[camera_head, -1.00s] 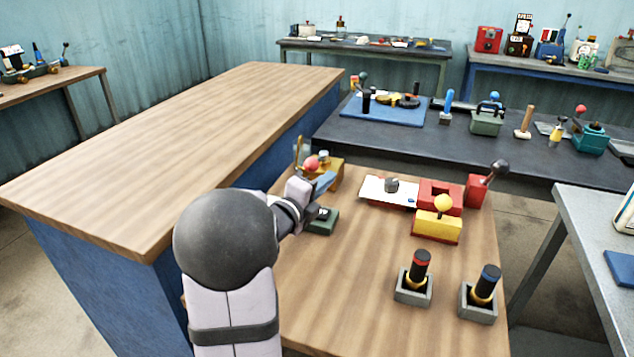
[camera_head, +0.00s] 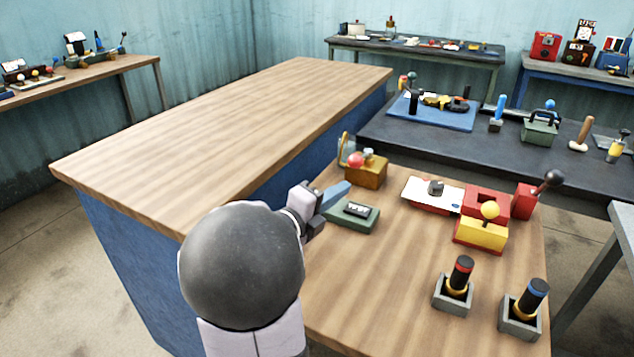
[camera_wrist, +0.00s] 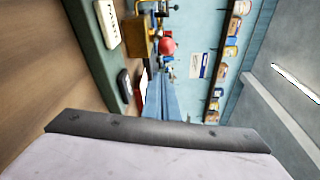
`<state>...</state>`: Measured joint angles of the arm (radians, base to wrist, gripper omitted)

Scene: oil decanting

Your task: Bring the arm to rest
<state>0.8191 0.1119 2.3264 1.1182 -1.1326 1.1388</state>
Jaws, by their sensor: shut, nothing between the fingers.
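My gripper (camera_head: 335,194), with blue fingers, is shut and empty. In the head view it appears above the left side of the wooden worktable (camera_head: 385,290), beside the green block with a dark top piece (camera_head: 352,213). The ochre box with a red ball (camera_head: 366,171) stands just beyond it. In the wrist view the shut blue fingers (camera_wrist: 165,105) point away with nothing between them. The green block (camera_wrist: 98,50) and the ochre box (camera_wrist: 138,38) show to their left. I cannot tell the exact height of the fingers over the table.
Two grey holders with dark cylinders, one red-banded (camera_head: 458,280) and one blue-banded (camera_head: 523,308), stand at the front right. A white-topped red tray (camera_head: 430,194), a yellow block (camera_head: 480,235) and a red lever unit (camera_head: 527,200) stand behind. The long wooden counter (camera_head: 220,130) is bare.

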